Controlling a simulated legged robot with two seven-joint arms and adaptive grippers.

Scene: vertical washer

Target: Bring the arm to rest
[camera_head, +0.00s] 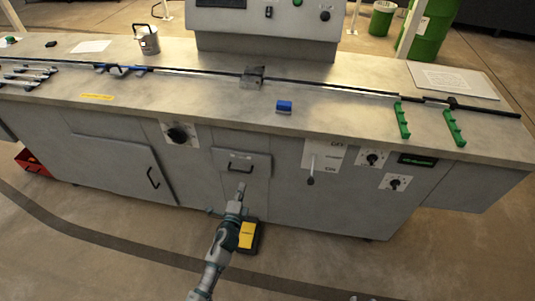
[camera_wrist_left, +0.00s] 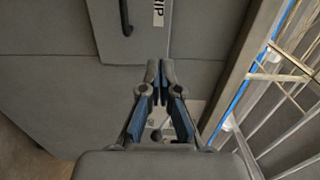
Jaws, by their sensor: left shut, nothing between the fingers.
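My left arm (camera_head: 217,261) reaches up from the bottom of the head view toward the front of the grey washer bench (camera_head: 335,95). My left gripper (camera_head: 241,187) is in front of the bench, just below the small panel with a handle (camera_head: 241,166). In the left wrist view, its two fingers (camera_wrist_left: 160,68) are together, with nothing visible between them. A grey panel with a dark handle (camera_wrist_left: 125,18) is beyond the fingertips there. I cannot tell whether the fingers touch the bench front. My right gripper is not in view.
A yellow and black object (camera_head: 247,236) is on the floor beside my left gripper. A lever (camera_head: 311,180) and knobs (camera_head: 178,134) stick out of the bench front. A red crate (camera_head: 32,163) is at the far left. The floor in front is largely clear.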

